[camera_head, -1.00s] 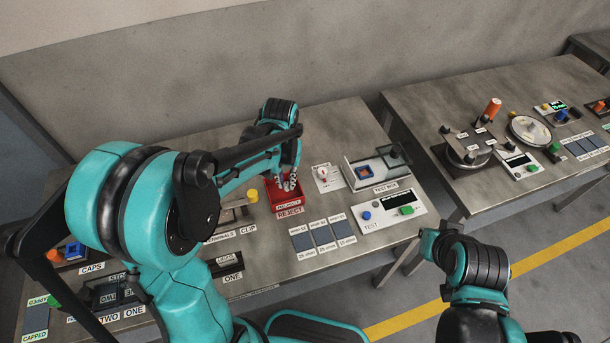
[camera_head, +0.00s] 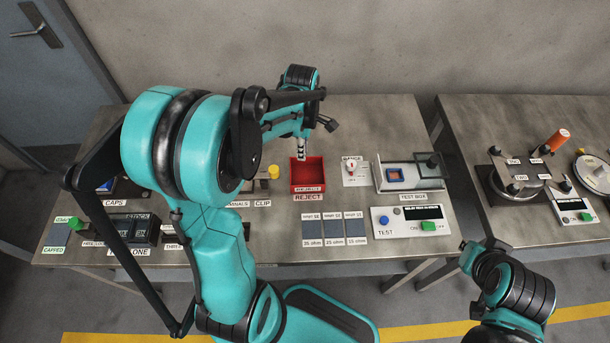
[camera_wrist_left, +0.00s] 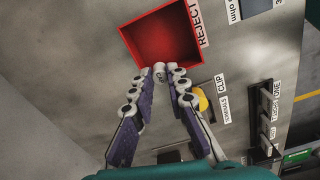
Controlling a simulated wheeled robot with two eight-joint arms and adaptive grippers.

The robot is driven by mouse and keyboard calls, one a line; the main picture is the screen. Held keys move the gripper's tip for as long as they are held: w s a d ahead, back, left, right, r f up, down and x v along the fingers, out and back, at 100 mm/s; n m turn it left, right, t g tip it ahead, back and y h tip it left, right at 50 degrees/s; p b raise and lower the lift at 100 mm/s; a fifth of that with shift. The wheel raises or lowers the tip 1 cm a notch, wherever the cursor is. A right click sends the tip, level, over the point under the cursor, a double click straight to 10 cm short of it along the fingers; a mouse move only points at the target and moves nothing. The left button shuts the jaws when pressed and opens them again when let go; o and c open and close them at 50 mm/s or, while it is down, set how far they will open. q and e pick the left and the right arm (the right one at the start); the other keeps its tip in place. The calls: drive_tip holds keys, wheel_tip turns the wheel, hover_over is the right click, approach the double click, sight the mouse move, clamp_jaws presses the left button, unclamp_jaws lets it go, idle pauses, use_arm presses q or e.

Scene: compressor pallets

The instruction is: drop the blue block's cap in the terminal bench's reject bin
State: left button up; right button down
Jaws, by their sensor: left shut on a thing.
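The red reject bin (camera_head: 322,178) stands on the terminal bench, open at the top and empty as far as I see; it also shows in the left wrist view (camera_wrist_left: 137,45). My left gripper (camera_head: 301,156) is at the bin's back edge, pointing down. In the left wrist view its fingers (camera_wrist_left: 160,76) close together on a small pale piece, seemingly the cap (camera_wrist_left: 159,67), beside the bin's rim. Its height above the rim is unclear. A blue block (camera_head: 396,175) with an orange surround sits in the test box. My right gripper (camera_head: 469,252) is at the lower right, its fingers unclear.
A yellow knob (camera_head: 273,171) stands left of the bin, and a range dial (camera_head: 352,168) stands right of it. Dark resistor pads (camera_head: 335,227) and a test panel (camera_head: 408,220) lie in front. Bare bench lies behind the bin.

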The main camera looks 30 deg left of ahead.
use_arm(q)
wheel_tip(320, 180, down, 5)
drive_tip(key=b, duration=0.3)
drive_tip(key=shift+f+b, duration=0.2)
drive_tip(key=shift+b, duration=0.2)
drive_tip(key=o, duration=0.8)
drive_tip(key=shift+r, duration=0.15)
wheel_tip(320, 180, up, 12)
drive_tip(key=shift+f, duration=0.1)
drive_tip(key=s+d+m+t, duration=0.2)
drive_tip(key=s+d+m, duration=0.1)
drive_tip(key=m, duration=0.4)
drive_tip(key=s+d+f+m+t, duration=0.1)
drive_tip(key=s+d+m+t, duration=0.1)
drive_tip(key=s+d+m, duration=0.2)
drive_tip(key=s+d+m+t, duration=0.3)
drive_tip(key=s+m, duration=0.1)
drive_tip(key=m, duration=0.7)
drive_tip(key=shift+d+f, duration=0.35)
drive_tip(key=shift+f, duration=0.05)
